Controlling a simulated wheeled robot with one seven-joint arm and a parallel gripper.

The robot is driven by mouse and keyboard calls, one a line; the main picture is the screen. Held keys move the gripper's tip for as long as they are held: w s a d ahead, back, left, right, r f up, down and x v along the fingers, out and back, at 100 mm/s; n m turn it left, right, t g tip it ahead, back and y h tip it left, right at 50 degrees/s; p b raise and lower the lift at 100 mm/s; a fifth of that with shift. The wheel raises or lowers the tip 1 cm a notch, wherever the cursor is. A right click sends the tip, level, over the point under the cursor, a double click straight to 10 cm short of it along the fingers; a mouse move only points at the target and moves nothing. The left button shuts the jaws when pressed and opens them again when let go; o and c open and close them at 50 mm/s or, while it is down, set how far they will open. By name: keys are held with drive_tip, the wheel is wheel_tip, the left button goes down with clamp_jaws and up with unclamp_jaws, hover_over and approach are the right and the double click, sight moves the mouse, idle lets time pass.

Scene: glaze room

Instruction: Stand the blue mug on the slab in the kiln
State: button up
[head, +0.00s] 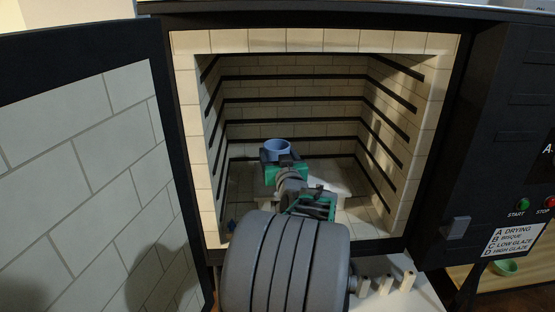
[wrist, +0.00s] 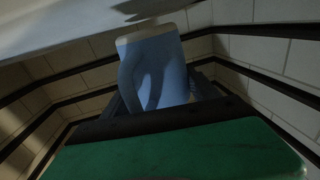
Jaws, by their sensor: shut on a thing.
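The blue mug (head: 277,146) is inside the kiln (head: 315,41), upright with its open rim up in the head view. My gripper (head: 280,161) is shut on it. The pale slab (head: 328,178) lies low in the kiln, partly hidden behind my arm. In the wrist view the mug (wrist: 155,62) shows between the dark fingers (wrist: 160,95), its pale end close to a pale surface (wrist: 60,32) that looks like the slab. I cannot tell whether they touch. The mug's lower part is hidden in the head view.
The kiln door (head: 85,130) stands open at the left. Dark ridges line the kiln walls. Pale posts (head: 385,282) stand outside in front. A green bowl (head: 505,267) is at the lower right.

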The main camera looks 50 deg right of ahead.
drive_tip(key=shift+s+f, duration=0.1)
drive_tip(key=shift+f, duration=0.45)
drive_tip(key=shift+f, duration=0.1)
drive_tip(key=shift+f, duration=0.15)
drive_tip(key=o, duration=1.7)
drive_tip(key=shift+r, duration=0.3)
drive_tip(key=v, duration=1.2)
drive_tip(key=shift+f+b, duration=0.15)
drive_tip(key=shift+b, duration=0.25)
